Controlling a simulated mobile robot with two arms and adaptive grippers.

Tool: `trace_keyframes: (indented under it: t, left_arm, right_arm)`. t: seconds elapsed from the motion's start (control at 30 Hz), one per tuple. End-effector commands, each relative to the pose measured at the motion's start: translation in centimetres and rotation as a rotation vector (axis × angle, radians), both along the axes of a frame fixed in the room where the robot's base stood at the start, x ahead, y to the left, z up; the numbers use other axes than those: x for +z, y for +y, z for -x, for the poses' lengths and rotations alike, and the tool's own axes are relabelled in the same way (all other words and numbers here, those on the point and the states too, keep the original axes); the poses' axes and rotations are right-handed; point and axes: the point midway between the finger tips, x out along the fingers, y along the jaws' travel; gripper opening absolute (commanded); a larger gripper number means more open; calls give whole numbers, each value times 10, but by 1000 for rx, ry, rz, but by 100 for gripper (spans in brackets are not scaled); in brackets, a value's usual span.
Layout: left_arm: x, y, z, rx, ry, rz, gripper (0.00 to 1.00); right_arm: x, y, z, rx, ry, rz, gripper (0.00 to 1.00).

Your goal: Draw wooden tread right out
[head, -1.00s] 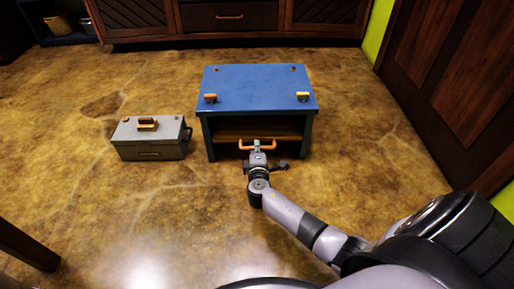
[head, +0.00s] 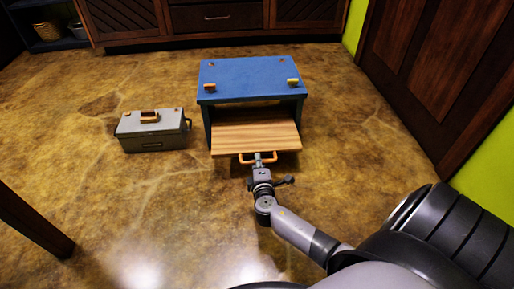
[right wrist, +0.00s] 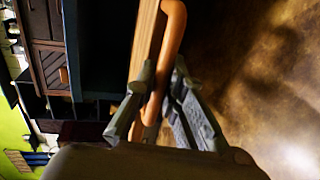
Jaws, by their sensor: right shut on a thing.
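The wooden tread (head: 254,135) is a light brown striped board that sticks out of the front of the blue step stool (head: 248,78). An orange handle (head: 274,156) is on its front edge. My right gripper (head: 258,158) is shut on this handle. In the right wrist view the fingers (right wrist: 158,104) close around the orange handle (right wrist: 172,48), beside the edge of the tread (right wrist: 145,40). The back end of the tread is hidden under the blue top. My left gripper is not in view.
A grey toolbox (head: 152,130) stands on the floor left of the stool. Dark wooden cabinets (head: 215,18) line the back, and a dark wooden door (head: 430,60) stands at the right. The floor (head: 170,210) in front of the stool is mostly clear.

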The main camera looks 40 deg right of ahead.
Motion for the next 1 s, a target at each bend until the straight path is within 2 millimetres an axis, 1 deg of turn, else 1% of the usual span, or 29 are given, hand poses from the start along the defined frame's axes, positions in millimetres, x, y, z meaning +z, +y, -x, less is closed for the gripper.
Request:
trace_keyframes:
  t: [0.4, 0.43, 0.73, 1.0]
  left_arm:
    - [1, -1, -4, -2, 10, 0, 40]
    - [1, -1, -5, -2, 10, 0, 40]
    - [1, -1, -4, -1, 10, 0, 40]
    - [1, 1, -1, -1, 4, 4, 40]
  right_arm:
    - [-1, 2, 3, 0, 2, 0, 0]
    - [-1, 2, 4, 0, 2, 0, 11]
    - [0, 2, 3, 0, 1, -1, 31]
    - [0, 1, 2, 0, 0, 0, 32]
